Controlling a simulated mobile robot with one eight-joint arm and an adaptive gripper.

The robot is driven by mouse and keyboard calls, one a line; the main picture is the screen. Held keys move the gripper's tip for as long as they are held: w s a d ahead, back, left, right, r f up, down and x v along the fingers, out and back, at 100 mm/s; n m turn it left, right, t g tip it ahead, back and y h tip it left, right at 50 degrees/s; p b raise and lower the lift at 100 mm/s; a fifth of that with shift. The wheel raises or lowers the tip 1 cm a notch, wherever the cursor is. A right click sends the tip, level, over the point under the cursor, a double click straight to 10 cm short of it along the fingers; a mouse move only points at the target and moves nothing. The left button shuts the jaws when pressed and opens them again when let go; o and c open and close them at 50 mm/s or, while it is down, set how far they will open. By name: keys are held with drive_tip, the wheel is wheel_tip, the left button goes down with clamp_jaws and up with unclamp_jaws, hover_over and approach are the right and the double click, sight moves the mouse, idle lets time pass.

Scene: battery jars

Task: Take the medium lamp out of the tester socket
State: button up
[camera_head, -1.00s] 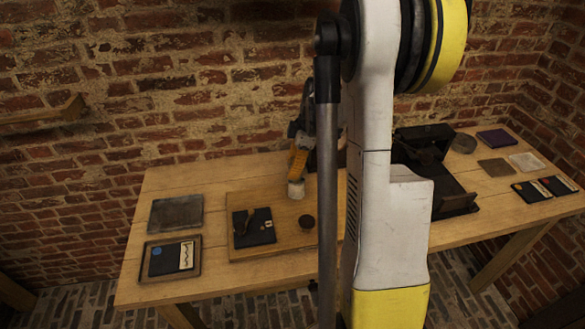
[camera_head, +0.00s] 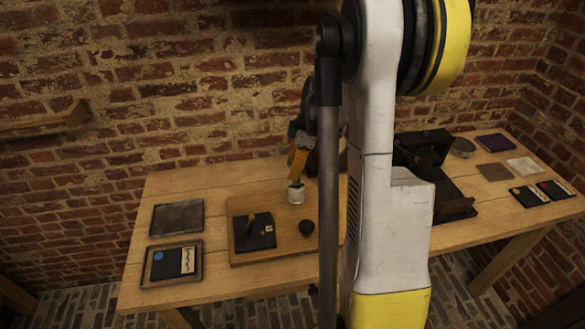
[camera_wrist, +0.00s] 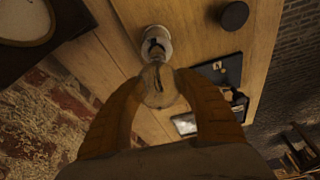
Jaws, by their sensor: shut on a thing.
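My gripper (camera_wrist: 160,88) has its two orange-brown fingers shut on a clear glass lamp (camera_wrist: 158,80) in the wrist view. The pale tester socket (camera_wrist: 155,42) is right beside the lamp in that view, and the lamp overlaps its edge. I cannot tell whether the lamp's base is fully clear of the socket. In the head view my gripper (camera_head: 297,172) is just above the white socket (camera_head: 296,193), which stands on the wooden tester board (camera_head: 240,207). The lamp is too small to make out clearly there.
On the board are a black switch plate (camera_head: 262,240) and a round dark knob (camera_head: 306,228). A framed card tray (camera_head: 149,262) and a dark slate (camera_head: 178,218) lie left. A black apparatus (camera_head: 425,148) stands right, partly hidden by my arm. The brick wall is behind.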

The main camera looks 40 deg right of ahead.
sight(291, 160)
drive_tip(key=shift+r+p, duration=1.75)
drive_tip(key=shift+r, duration=0.8)
drive_tip(key=shift+f, duration=0.1)
